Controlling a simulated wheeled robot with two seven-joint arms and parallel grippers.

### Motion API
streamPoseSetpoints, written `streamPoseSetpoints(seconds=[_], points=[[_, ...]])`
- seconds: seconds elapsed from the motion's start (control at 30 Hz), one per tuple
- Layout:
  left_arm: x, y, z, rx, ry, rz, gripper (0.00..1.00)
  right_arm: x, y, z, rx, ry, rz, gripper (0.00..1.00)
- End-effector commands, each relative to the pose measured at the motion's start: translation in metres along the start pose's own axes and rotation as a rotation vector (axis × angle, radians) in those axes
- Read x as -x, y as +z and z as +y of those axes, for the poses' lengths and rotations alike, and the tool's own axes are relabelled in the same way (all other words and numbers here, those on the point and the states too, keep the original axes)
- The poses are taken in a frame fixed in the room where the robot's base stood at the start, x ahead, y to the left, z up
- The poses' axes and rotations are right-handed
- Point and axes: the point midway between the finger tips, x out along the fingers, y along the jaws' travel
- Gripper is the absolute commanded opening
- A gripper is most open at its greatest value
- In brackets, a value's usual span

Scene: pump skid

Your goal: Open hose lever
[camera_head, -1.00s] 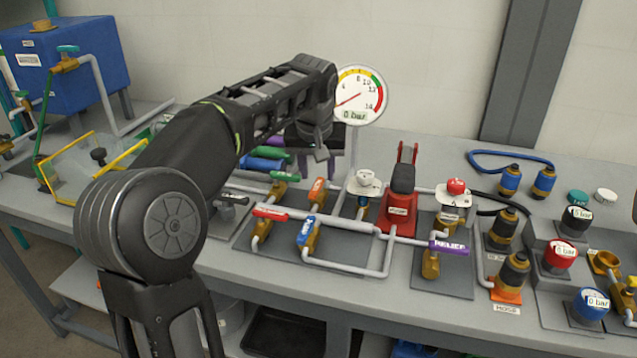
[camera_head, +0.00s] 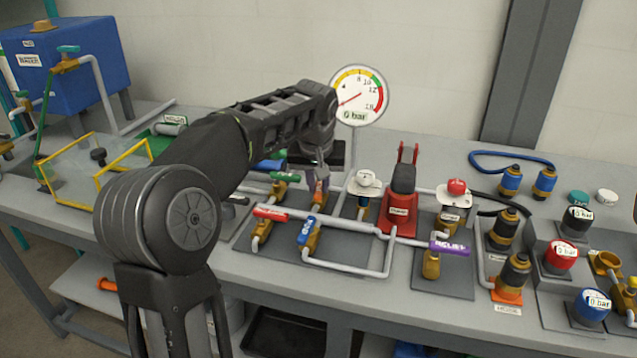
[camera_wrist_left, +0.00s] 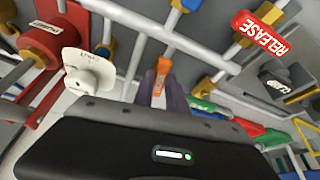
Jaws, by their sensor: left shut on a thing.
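An orange lever (camera_head: 318,196), which I take to be the hose lever, stands on the pipework of the grey skid plate. It also shows in the wrist view (camera_wrist_left: 161,72); any lettering on it is too small or hidden to read. My left gripper (camera_head: 319,184) has come down on this lever from above and behind and is shut on it. In the wrist view, the fingers (camera_wrist_left: 163,88) lie on either side of its orange end. The gripper hides part of the lever. My right gripper is not in view.
A red release lever (camera_head: 270,213), a blue lever (camera_head: 306,230) and a green lever (camera_head: 285,177) are close by. A white tagged knob (camera_head: 364,182) and a red pump block (camera_head: 401,205) stand to the right. A round gauge (camera_head: 357,95) reading 0 bar rises behind.

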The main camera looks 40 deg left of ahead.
Motion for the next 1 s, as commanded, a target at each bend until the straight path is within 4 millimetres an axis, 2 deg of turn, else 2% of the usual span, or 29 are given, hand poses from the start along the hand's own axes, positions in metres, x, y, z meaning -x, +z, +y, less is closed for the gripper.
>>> streamPoseSetpoints(seconds=[0.17, 0.53, 0.83, 1.0], points=[[0.0, 0.0, 0.0, 0.0, 0.0, 0.001, 0.0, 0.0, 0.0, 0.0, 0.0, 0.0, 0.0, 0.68], [0.001, 0.0, -0.001, -0.007, 0.003, 0.0, 0.0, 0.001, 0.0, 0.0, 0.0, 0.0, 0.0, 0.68], [0.002, -0.002, -0.008, -0.169, 0.07, 0.0, 0.0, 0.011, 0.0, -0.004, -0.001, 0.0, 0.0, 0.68], [0.0, -0.001, -0.008, -0.199, 0.082, 0.002, 0.0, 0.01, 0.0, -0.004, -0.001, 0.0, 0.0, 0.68]])
